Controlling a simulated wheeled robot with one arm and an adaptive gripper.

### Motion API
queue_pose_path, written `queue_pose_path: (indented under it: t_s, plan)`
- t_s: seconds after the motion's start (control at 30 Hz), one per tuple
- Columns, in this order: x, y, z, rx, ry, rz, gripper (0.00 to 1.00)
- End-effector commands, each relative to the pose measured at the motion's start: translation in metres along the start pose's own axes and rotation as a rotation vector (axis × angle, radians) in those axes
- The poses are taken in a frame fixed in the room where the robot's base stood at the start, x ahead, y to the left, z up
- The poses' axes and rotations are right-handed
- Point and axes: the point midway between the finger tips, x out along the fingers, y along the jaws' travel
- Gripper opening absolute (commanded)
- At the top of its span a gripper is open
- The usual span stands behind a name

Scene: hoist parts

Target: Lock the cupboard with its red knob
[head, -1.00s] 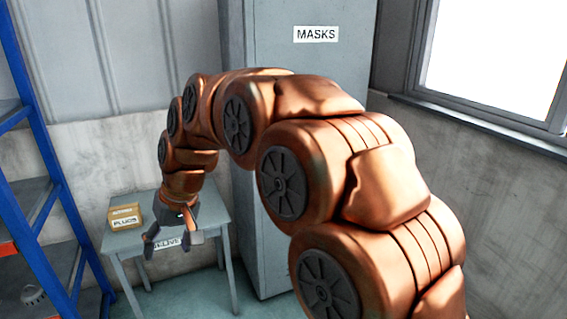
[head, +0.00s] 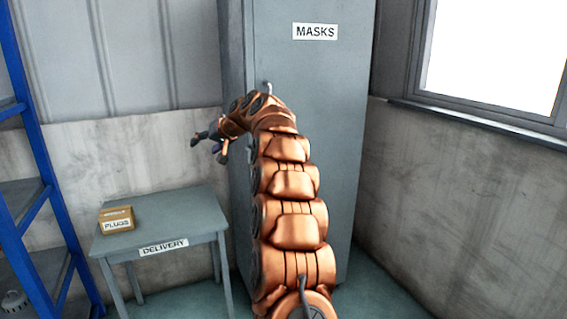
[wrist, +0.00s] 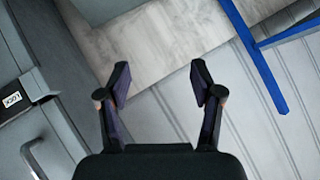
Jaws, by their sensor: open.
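The cupboard (head: 320,75) is a tall grey cabinet with a MASKS label, its door shut in the head view. A bent handle (head: 267,87) shows just above my arm; a grey handle (wrist: 34,157) is also at the lower left of the wrist view. A LOCK label (wrist: 12,101) is on the cupboard at that view's left edge. I see no red knob in either view; my arm covers part of the door. My gripper (head: 207,147) is open and empty, left of the cupboard. In the wrist view my gripper (wrist: 158,78) has its fingers apart, with only wall between them.
A grey table (head: 190,215) with a DELIVERY label stands left of the cupboard, bearing a PLUGS box (head: 117,220). A blue rack (head: 50,170) stands at the far left. A window (head: 490,55) is at the right. Floor shows right of the cupboard.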

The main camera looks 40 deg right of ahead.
Motion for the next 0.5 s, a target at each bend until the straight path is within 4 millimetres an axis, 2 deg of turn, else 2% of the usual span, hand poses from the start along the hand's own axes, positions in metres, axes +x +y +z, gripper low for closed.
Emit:
queue_pose_path:
  t_s: [0.03, 0.1, 0.27, 0.5]
  plan:
    - [0.007, 0.023, -0.007, 0.004, 0.037, 0.009, 0.66]
    - [0.01, 0.05, -0.021, 0.005, 0.089, 0.021, 0.66]
    - [0.01, 0.105, -0.048, -0.01, 0.21, 0.051, 0.66]
    - [0.001, 0.189, -0.071, -0.054, 0.373, 0.115, 0.66]
